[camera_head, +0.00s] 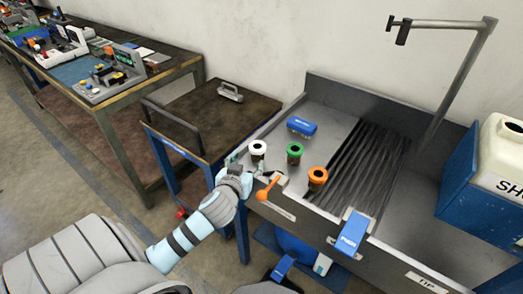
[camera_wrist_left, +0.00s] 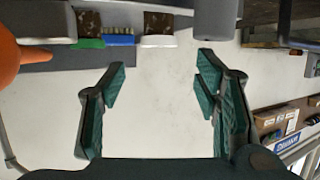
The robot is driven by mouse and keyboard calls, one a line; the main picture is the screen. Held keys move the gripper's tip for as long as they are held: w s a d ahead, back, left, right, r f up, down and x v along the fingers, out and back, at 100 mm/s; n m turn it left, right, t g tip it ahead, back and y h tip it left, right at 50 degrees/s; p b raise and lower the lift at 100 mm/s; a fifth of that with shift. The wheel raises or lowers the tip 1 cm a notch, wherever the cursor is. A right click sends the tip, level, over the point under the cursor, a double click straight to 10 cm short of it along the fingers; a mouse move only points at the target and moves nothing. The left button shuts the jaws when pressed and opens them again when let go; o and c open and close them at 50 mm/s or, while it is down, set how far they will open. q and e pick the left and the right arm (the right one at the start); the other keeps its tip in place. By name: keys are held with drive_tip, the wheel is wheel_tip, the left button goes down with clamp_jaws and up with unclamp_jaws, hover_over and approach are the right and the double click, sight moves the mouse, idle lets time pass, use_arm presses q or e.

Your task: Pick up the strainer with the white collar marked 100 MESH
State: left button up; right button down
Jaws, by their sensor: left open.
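The strainer with the white collar (camera_head: 258,147) stands upright at the left end of a row on the grey sink's ledge. The wrist picture is upside down and shows its white collar (camera_wrist_left: 157,42) and brown body. Any marking on the collar is too small to read. A green-collared strainer (camera_head: 294,149) and an orange-collared strainer (camera_head: 317,174) stand to its right. My left gripper (camera_wrist_left: 163,72) is open and empty, with the white-collared strainer ahead between its fingers, apart from them. In the head view my left gripper (camera_head: 240,168) is just left of and below that strainer.
A blue brush (camera_head: 302,126) lies behind the strainers. An orange-knobbed lever (camera_head: 266,190) sticks out at the sink's front, close to my left wrist. A blue PUSH plate (camera_head: 352,231) is on the front edge. A dark-topped cart (camera_head: 215,115) stands left of the sink.

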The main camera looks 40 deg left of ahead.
sight(256, 151)
use_arm(q)
drive_tip(key=b+x, duration=0.1)
drive_tip(key=x, duration=0.5)
drive_tip(key=shift+w+a+f, duration=0.2)
drive_tip(key=shift+a, duration=0.05)
drive_tip(key=b+x, duration=0.1)
drive_tip(key=x, duration=0.5)
drive_tip(key=shift+w+d, duration=0.15)
drive_tip(key=shift+w, duration=0.1)
drive_tip(key=shift+s, duration=0.1)
drive_tip(key=c, duration=0.9)
